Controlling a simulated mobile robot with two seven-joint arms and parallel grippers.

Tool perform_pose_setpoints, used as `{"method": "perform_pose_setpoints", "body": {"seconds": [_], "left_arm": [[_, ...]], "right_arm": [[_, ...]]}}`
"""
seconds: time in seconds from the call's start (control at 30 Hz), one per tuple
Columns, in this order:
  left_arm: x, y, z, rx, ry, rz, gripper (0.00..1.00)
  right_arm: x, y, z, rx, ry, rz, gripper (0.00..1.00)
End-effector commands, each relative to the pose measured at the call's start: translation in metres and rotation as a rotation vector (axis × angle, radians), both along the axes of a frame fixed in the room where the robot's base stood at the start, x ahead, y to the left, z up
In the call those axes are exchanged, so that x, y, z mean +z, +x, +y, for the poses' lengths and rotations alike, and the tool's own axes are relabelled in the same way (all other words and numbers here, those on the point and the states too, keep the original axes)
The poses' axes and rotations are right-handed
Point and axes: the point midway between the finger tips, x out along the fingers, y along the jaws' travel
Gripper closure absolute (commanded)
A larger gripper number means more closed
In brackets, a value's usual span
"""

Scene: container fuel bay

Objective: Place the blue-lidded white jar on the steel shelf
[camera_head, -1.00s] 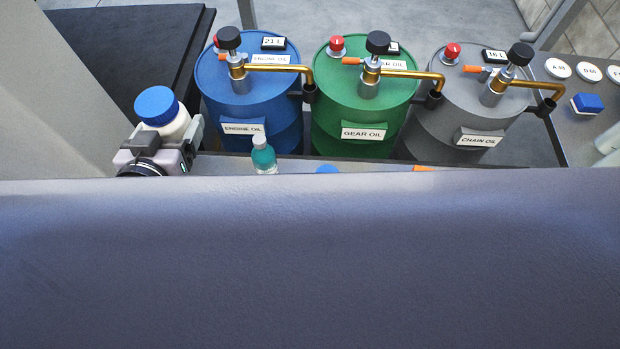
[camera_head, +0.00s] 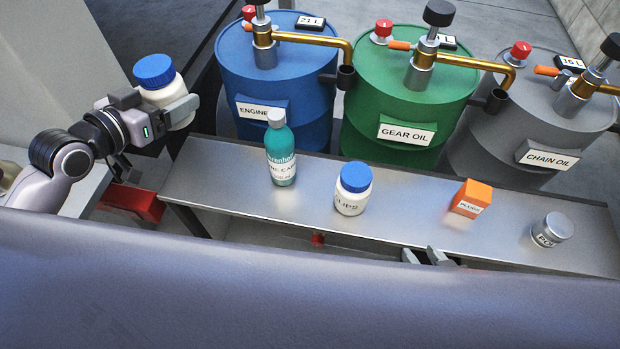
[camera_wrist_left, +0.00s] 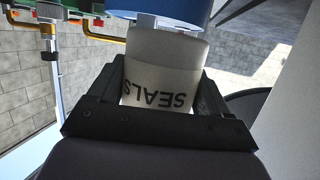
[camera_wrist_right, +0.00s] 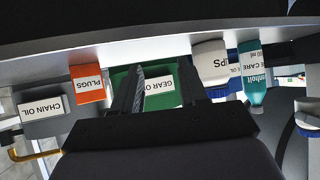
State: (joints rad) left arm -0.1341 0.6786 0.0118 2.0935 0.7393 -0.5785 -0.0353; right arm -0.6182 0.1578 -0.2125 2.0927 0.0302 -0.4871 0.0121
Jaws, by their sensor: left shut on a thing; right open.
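A white jar with a blue lid (camera_head: 160,78) is held by my left gripper (camera_head: 165,112) at the left, above and beyond the left end of the steel shelf. In the left wrist view this jar (camera_wrist_left: 160,75) sits between the shut fingers and its label reads SEALS. The steel shelf (camera_head: 225,185) runs across the middle of the head view. My right gripper (camera_head: 428,257) is open and empty at the shelf's front edge, mostly hidden.
On the shelf stand a teal bottle (camera_head: 281,155), an orange PLUGS box (camera_head: 471,198) and a small grey-lidded jar (camera_head: 551,231). Bare steel lies left of the bottle and between the items. Blue (camera_head: 280,90), green (camera_head: 405,95) and grey (camera_head: 520,120) drums with taps stand behind.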

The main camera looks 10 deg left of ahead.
Motion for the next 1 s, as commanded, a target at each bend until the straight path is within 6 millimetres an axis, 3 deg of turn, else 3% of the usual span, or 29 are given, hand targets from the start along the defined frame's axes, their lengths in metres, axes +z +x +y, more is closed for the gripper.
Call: {"method": "perform_pose_setpoints", "body": {"seconds": [0.17, 0.27, 0.47, 0.57, 0.7, 0.83, 1.0], "left_arm": [[0.001, 0.0, 0.0, -0.001, -0.001, -0.002, 0.6], [-0.012, 0.0, 0.001, 0.001, -0.002, 0.002, 0.6], [-0.064, 0.0, 0.001, 0.002, -0.003, 0.004, 0.6], [-0.091, 0.0, 0.001, 0.001, -0.002, 0.003, 0.6], [-0.127, 0.0, 0.001, 0.002, -0.001, 0.002, 0.6], [-0.148, 0.0, 0.001, 0.001, -0.001, -0.001, 0.6], [-0.16, 0.0, 0.001, 0.0, -0.001, -0.002, 0.6]], "right_arm": [[0.002, 0.001, 0.0, -0.001, 0.002, -0.005, 0.57], [-0.003, 0.0, 0.0, 0.0, 0.0, -0.004, 0.57], [-0.013, 0.001, 0.007, 0.019, -0.003, -0.016, 0.57], [0.003, 0.009, 0.022, 0.044, 0.019, -0.064, 0.57], [0.007, 0.013, 0.031, 0.067, 0.025, -0.099, 0.57], [0.009, 0.016, 0.037, 0.079, 0.039, -0.116, 0.57], [0.008, 0.018, 0.041, 0.083, 0.075, -0.113, 0.57]]}}
